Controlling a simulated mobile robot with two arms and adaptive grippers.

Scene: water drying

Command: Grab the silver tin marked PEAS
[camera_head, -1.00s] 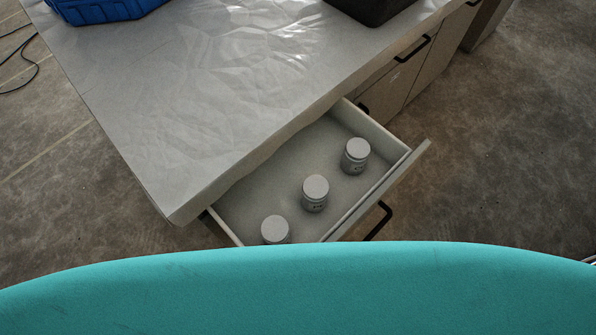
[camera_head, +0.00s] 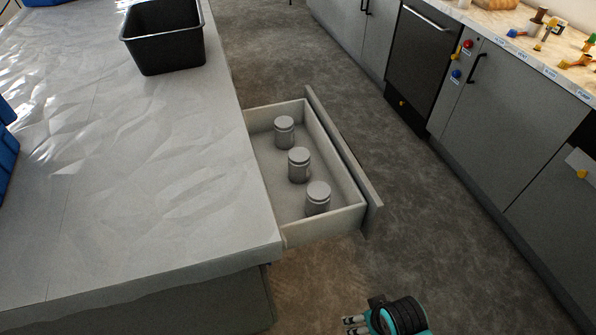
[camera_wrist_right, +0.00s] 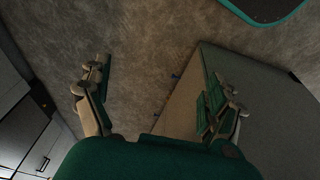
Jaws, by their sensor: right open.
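Three silver-grey tins stand upright in the open drawer (camera_head: 345,213) in the head view: a far tin (camera_head: 284,131), a middle tin (camera_head: 299,166) and a near tin (camera_head: 318,199). No marking can be read on them, so I cannot tell which one says PEAS. My right gripper (camera_head: 353,324) is at the bottom edge of the head view, apart from the drawer and on its near side. In the right wrist view the gripper (camera_wrist_right: 160,77) has its fingers spread, with nothing between them and no tin in sight. My left gripper is not in view.
The drawer juts out of the worktop (camera_head: 130,190) over open floor (camera_head: 430,240). A black bin (camera_head: 165,50) stands on the worktop, with part of a blue object (camera_head: 7,150) at the left edge. Grey cabinets (camera_head: 510,130) with a cluttered counter line the right side.

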